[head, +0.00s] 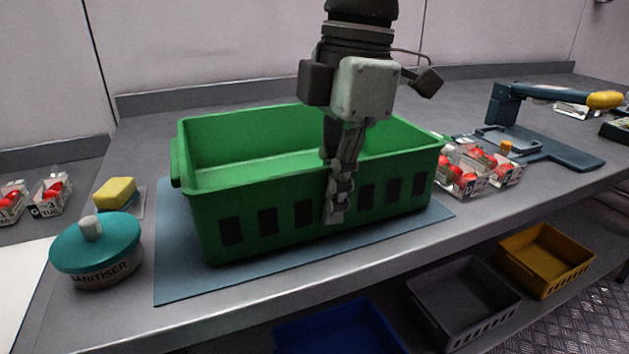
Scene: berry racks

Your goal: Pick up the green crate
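The green crate (285,217) stands upright on a blue mat (180,284) in the middle of the head view, and the part of its inside that shows is empty. Its near long wall has a row of dark slots. My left gripper (338,192) points down at the middle of that near wall. A grey finger lies in front of the wall's outer face, overlapping the rim. The fingers line up in this view, so I cannot tell whether the other one is inside the crate or whether they grip the wall. My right gripper is not in view.
A teal-lidded sanitiser tub (96,250) and yellow sponge (115,193) stand left of the crate. Strawberry punnets (470,170) sit close to its right end, before a blue press-like device (505,112). Blue, grey (462,300) and yellow bins (545,260) are below the counter.

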